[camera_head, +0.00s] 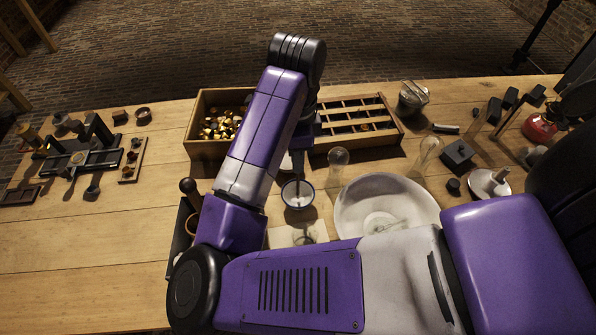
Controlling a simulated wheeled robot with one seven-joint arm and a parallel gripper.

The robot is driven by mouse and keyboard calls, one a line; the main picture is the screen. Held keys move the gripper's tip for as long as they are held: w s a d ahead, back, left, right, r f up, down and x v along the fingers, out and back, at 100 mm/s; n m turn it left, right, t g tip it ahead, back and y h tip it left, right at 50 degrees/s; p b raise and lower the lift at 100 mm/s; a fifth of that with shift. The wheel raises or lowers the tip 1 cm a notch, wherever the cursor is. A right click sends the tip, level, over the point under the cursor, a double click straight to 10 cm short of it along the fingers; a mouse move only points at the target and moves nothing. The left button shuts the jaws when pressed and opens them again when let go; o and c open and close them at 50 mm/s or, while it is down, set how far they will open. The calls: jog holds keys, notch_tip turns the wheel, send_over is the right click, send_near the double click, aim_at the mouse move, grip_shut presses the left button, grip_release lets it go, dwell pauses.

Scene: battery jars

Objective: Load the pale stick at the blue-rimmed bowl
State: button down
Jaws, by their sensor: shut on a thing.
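The blue-rimmed bowl (308,203) is small, with a pale inside and a dark blue rim. It stands on the wooden table in the middle of the view. My gripper (299,172) points down just above and behind it, partly hidden by my arm. I cannot tell whether the stick touches the bowl's inside.
A wooden box with brass pieces (208,147) and a slotted wooden tray (392,133) stand behind. A large white basin (350,212) and glass bulbs (338,160) are at right. A dark tray (180,237) is at left. Bare table lies farther left.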

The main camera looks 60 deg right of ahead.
jog(key=shift+r+p, duration=2.95)
jog(key=shift+r, duration=0.55)
notch_tip(320, 180, up, 4)
jog(key=p, duration=0.3)
jog(key=shift+r+p, duration=0.1)
jog(key=shift+p, duration=0.3)
